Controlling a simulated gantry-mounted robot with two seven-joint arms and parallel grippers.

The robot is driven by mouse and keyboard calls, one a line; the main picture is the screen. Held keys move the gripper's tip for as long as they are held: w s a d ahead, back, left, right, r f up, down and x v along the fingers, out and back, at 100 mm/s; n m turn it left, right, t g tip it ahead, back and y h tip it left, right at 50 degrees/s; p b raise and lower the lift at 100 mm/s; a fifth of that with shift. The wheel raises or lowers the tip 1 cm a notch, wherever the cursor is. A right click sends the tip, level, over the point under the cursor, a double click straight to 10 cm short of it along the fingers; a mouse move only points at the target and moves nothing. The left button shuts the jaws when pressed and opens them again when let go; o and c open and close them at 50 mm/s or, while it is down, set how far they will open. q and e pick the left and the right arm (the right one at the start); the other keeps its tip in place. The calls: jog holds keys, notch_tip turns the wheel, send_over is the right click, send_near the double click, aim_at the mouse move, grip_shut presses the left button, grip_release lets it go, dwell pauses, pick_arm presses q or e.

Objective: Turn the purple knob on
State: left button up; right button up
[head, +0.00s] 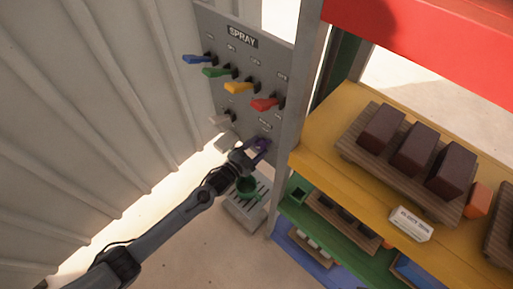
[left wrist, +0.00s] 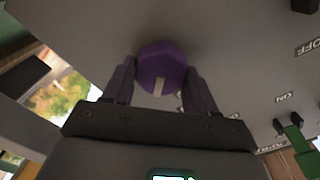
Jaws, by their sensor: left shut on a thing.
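The purple knob (left wrist: 160,68) is on the grey SPRAY panel (head: 240,65). In the left wrist view it sits between the two fingers of my left gripper (left wrist: 160,90), which is shut on it. A pale mark shows on the knob's edge. In the head view the purple knob (head: 262,144) is low on the panel and partly hidden by my left gripper (head: 255,150). My right gripper is in neither view.
Blue, green, yellow and red levers (head: 265,104) stick out of the panel above the knob. A shelf rack (head: 345,105) with dark blocks stands close on the right. A corrugated wall (head: 100,100) is on the left.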

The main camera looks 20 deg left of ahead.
pick_arm(q)
jog(key=m, duration=0.4)
jog(key=shift+f+m+b, duration=0.1)
jog(key=shift+m+b, duration=0.2)
jog(key=shift+m, duration=0.1)
jog(key=m, duration=0.4)
jog(key=shift+d+f, duration=0.1)
jog(key=shift+m, duration=0.3)
jog(key=o, duration=1)
jog(key=shift+s, duration=0.1)
jog(key=v, duration=1)
jog(key=shift+s, duration=0.3)
